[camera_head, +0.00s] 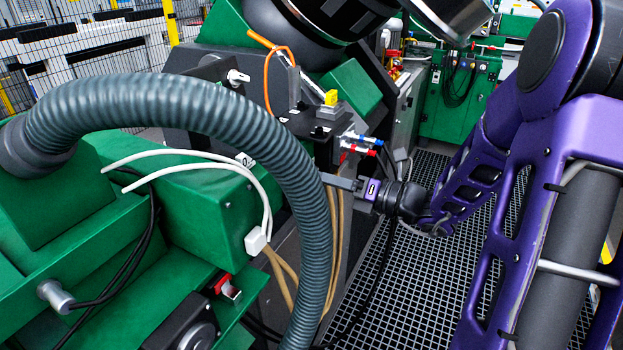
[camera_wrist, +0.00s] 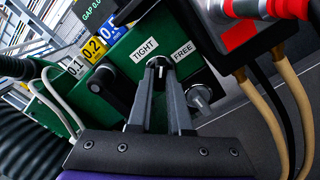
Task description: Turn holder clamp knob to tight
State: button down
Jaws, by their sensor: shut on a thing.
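The clamp knob (camera_wrist: 159,64) is small and dark with a pale mark, and sits on the green panel in the wrist view. A TIGHT label (camera_wrist: 145,49) is at its upper left and a FREE label (camera_wrist: 182,51) at its upper right. The pale mark points roughly up between the labels; its exact setting is hard to tell. My gripper (camera_wrist: 160,76) has its two grey fingers closed around the knob, which they partly cover. In the head view my gripper (camera_head: 330,179) reaches left to the machine's side, and the knob is hidden there.
A silver knob (camera_wrist: 199,97) stands close right of my fingers, and a black lever (camera_wrist: 107,82) is to the left. Red hose fittings (camera_wrist: 265,10) and tan cables (camera_wrist: 285,100) are at the right. A thick grey hose (camera_head: 190,105) arches over the green machine.

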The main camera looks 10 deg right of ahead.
dwell(0.3)
jog(key=n, duration=0.4)
jog(key=shift+n, duration=0.3)
jog(key=n, duration=0.3)
jog(key=shift+n, duration=0.4)
jog(key=c, duration=1.3)
grip_release()
jog(key=o, duration=0.6)
jog(key=shift+p+v, duration=0.65)
jog(key=shift+v, duration=2.9)
